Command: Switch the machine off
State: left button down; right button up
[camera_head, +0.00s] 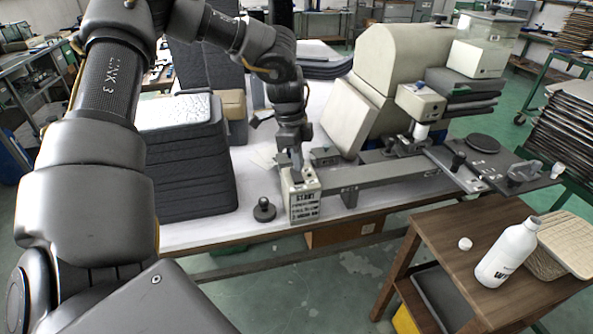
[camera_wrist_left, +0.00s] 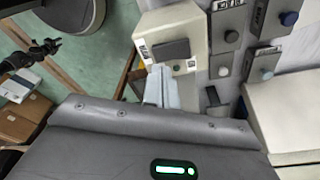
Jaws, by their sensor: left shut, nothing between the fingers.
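The machine (camera_head: 385,75) is a large cream unit with a long grey bed on the white table. At its front end stands a cream control box (camera_head: 305,205) with a label reading START. The box also shows in the left wrist view (camera_wrist_left: 195,25), with a dark rectangular rocker or plate (camera_wrist_left: 171,50) on its face. My left gripper (camera_head: 297,172) is shut and empty, pointing down at the top of this box. In the left wrist view its fingertips (camera_wrist_left: 161,72) are close to the dark plate; whether they touch it, I cannot tell. My right gripper is not in view.
A stack of dark panels (camera_head: 190,165) stands left of the box. A black knob (camera_head: 264,208) is on the table beside it. Small grey blocks with knobs (camera_wrist_left: 265,62) show in the wrist view. A wooden stand with a white bottle (camera_head: 508,252) is at right.

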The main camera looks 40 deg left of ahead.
aim_at(298, 177)
pick_arm(q)
notch_tip(298, 177, up, 3)
jog(key=shift+a+f+p, duration=0.15)
jog(key=shift+f+p, duration=0.05)
jog(key=shift+p, duration=0.3)
jog(key=shift+r, duration=0.6)
